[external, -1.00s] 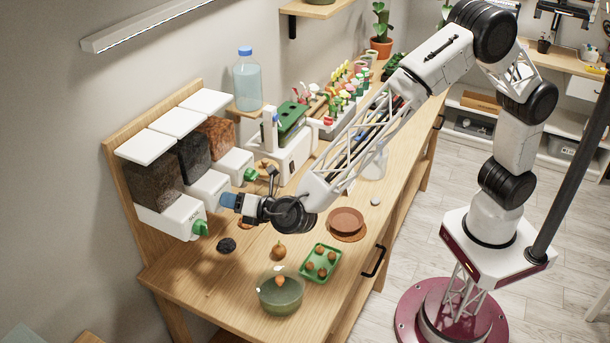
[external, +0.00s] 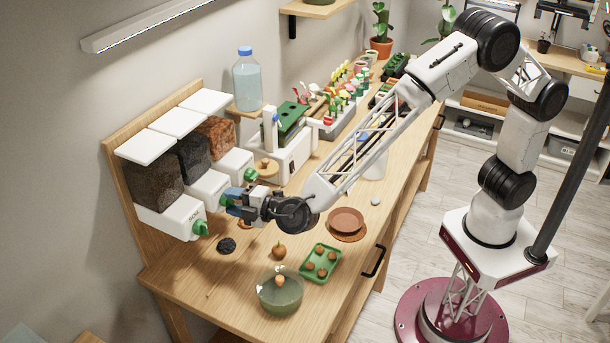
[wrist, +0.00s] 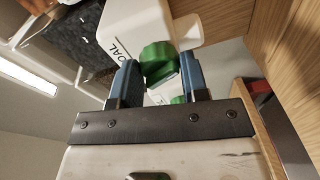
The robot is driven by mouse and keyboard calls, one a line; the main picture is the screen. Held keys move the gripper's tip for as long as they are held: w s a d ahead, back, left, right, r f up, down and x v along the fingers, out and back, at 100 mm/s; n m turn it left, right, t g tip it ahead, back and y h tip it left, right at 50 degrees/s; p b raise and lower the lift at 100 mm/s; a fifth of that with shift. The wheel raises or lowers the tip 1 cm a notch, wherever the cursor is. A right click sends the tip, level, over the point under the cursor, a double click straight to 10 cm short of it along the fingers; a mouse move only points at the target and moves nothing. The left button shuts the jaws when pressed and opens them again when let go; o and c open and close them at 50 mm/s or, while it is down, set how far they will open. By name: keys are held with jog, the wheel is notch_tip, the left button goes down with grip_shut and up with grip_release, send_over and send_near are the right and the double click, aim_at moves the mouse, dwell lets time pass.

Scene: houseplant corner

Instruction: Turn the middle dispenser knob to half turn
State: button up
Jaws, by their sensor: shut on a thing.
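The middle dispenser (external: 206,188) is a white box with a dark-filled clear hopper, between two similar ones. Its green knob (wrist: 159,62) sits between the blue fingers of my gripper (wrist: 158,78) in the wrist view. My gripper (external: 231,204) is shut on this knob, one finger on each side. The white front beside the knob bears dark lettering, of which "OAL" is readable. In the external view the fingers mostly hide the knob, and I cannot read its exact angle.
The left dispenser's green knob (external: 201,228) and the right one's green knob (external: 250,175) are close by. A dark lump (external: 226,245), an orange-brown bulb (external: 279,251), a glass bowl (external: 280,298) and a green tray (external: 333,270) stand on the bench in front.

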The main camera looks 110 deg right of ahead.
jog(key=m, duration=0.4)
jog(key=shift+m, duration=0.4)
jog(key=o, duration=0.9)
jog(key=v, duration=0.7)
jog(key=shift+s+a, duration=0.2)
jog(key=shift+s, duration=0.15)
jog(key=shift+f, duration=0.15)
